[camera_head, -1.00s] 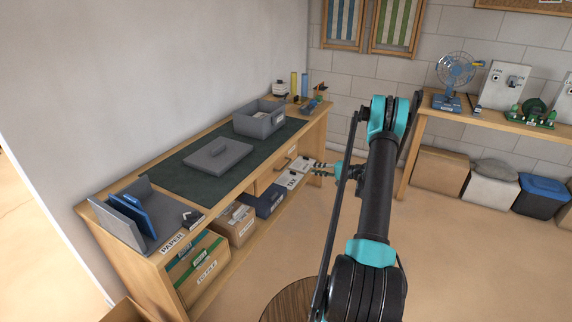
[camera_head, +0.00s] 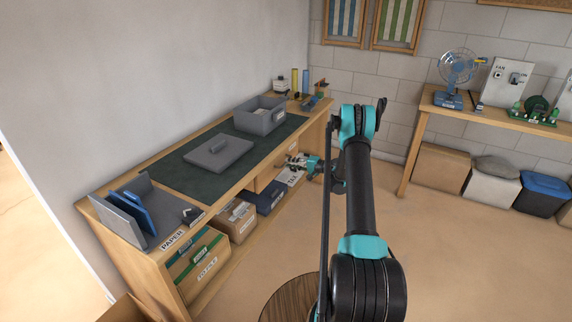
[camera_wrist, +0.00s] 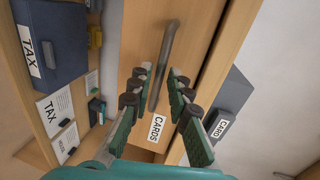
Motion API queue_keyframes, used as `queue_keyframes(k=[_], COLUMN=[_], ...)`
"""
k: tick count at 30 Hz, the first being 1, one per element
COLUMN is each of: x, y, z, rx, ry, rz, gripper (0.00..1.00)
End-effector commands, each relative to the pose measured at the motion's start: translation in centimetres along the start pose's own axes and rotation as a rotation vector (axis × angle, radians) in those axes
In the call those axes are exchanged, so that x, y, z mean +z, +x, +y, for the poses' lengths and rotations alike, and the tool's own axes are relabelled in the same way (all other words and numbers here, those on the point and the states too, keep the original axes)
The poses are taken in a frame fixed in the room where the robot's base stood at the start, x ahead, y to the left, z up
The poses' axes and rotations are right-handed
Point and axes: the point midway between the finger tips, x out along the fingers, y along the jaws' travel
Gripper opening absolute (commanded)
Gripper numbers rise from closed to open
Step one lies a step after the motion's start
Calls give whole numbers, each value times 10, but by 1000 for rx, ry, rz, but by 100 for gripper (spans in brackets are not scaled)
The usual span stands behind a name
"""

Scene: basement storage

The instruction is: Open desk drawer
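The desk (camera_head: 150,262) runs along the wall at left in the head view. Its wooden drawer front (camera_head: 266,178) is under the top, and it also shows in the wrist view (camera_wrist: 142,45) with a "CARDS" label. A grey bar handle (camera_wrist: 165,58) stands on the drawer front. My gripper (camera_wrist: 160,80) is open, with its green fingers on either side of the handle's lower part. I cannot tell whether either finger touches it. In the head view my gripper (camera_head: 294,161) is at the drawer's front, partly hiding it. The drawer appears shut.
A grey box (camera_head: 259,122) and a grey lid (camera_head: 218,155) are on the desk's dark mat. Boxes, one marked "TAX" (camera_wrist: 50,45), fill the shelf below. A round wooden stool top (camera_head: 292,298) is near my base.

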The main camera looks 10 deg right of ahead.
Motion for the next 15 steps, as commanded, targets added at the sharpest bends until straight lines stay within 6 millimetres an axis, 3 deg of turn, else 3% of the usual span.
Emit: queue_keyframes(k=[6,15], x=[0,0], y=[24,29], z=[0,0], rx=[0,0], ry=[0,0], rz=[0,0], gripper=[18,18])
